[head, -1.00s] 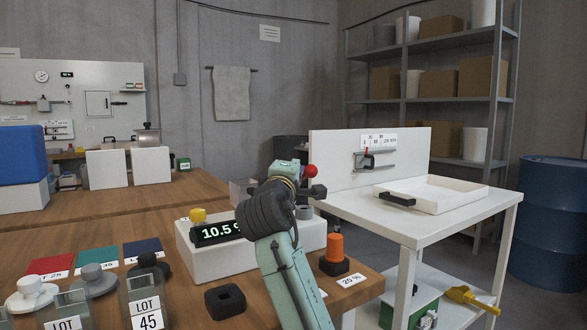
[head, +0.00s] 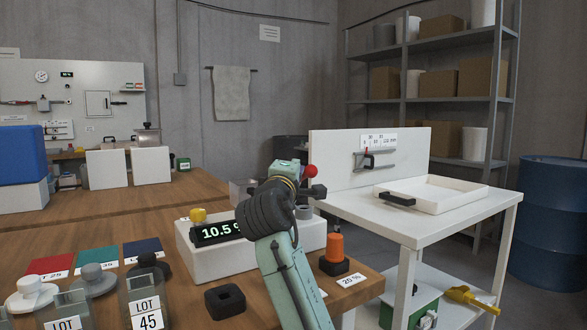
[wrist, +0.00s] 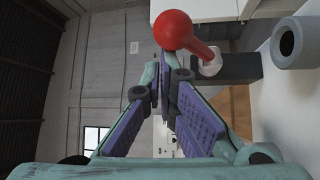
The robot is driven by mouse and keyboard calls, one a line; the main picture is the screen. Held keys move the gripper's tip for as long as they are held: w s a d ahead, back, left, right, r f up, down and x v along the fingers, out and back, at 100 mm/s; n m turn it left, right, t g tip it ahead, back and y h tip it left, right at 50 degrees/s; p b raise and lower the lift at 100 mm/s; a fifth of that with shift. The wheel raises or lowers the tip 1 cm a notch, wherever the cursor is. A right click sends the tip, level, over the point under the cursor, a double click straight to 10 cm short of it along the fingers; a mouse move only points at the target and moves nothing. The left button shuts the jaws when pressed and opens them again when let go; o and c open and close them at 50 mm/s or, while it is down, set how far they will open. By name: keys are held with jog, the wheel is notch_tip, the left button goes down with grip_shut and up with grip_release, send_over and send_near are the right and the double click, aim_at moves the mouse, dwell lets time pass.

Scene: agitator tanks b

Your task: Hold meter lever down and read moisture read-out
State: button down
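The moisture meter (head: 212,262) is a white box on the wooden bench, with a black read-out (head: 217,232) and a yellow knob (head: 197,215) on top. A lever with a red ball (head: 310,171) stands at the meter's right side; the ball shows large in the wrist view (wrist: 173,30). My gripper (wrist: 160,66) is beside it, its purple-padded fingers converging to near-touching tips just below the ball. Nothing shows between them. I cannot tell whether they touch the lever. My arm hides the meter's middle.
An orange knob (head: 334,248) on a black base stands right of the meter. A black square holder (head: 225,301) and clear LOT containers (head: 146,302) are in front. A white table (head: 440,222) with a tray (head: 435,205) stands at right.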

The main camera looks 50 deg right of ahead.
jog(key=shift+s+d, duration=0.15)
jog(key=shift+s, duration=0.05)
jog(key=v, duration=1.2)
jog(key=shift+w, duration=0.2)
